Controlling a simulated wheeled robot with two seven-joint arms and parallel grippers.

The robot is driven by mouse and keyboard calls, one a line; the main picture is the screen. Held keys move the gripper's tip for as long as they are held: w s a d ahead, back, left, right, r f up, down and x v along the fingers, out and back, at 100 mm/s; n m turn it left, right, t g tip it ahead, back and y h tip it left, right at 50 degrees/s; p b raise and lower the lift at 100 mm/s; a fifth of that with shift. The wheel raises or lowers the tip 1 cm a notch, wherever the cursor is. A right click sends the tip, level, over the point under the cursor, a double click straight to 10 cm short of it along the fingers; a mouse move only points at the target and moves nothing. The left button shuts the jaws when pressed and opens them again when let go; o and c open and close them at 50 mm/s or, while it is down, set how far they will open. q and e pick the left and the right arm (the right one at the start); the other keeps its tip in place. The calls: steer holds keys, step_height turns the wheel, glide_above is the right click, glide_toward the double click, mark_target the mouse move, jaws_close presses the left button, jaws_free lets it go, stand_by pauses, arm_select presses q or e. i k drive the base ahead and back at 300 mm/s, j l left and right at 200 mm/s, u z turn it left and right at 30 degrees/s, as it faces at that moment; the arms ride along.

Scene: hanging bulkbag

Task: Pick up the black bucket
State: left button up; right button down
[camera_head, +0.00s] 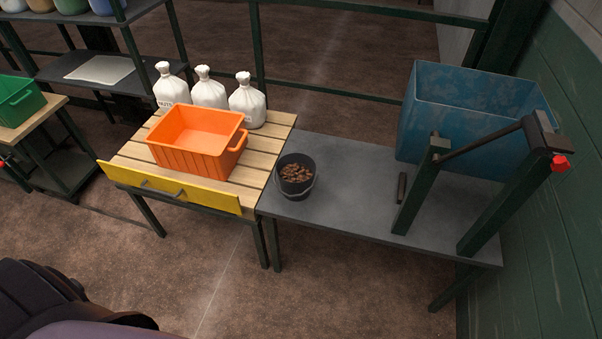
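The black bucket (296,187) stands upright on the left end of the grey table, close to the seam with the wooden table. It holds brown lumps (297,173), and a thin handle hangs down over its front. Neither of my grippers shows in the head view. Only a dark part of my own body shows at the bottom left, well apart from the bucket.
An orange crate (187,152) and white sacks (210,92) stand on the slatted wooden table, which has a yellow front board (170,188). Open floor lies in front.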

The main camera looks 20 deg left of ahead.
mark_target(295, 172)
steer(key=i+l+z, duration=0.2)
steer(key=i+z, duration=0.15)
steer(key=u, duration=1.25)
steer(key=l+u, duration=0.2)
steer(key=u, duration=0.2)
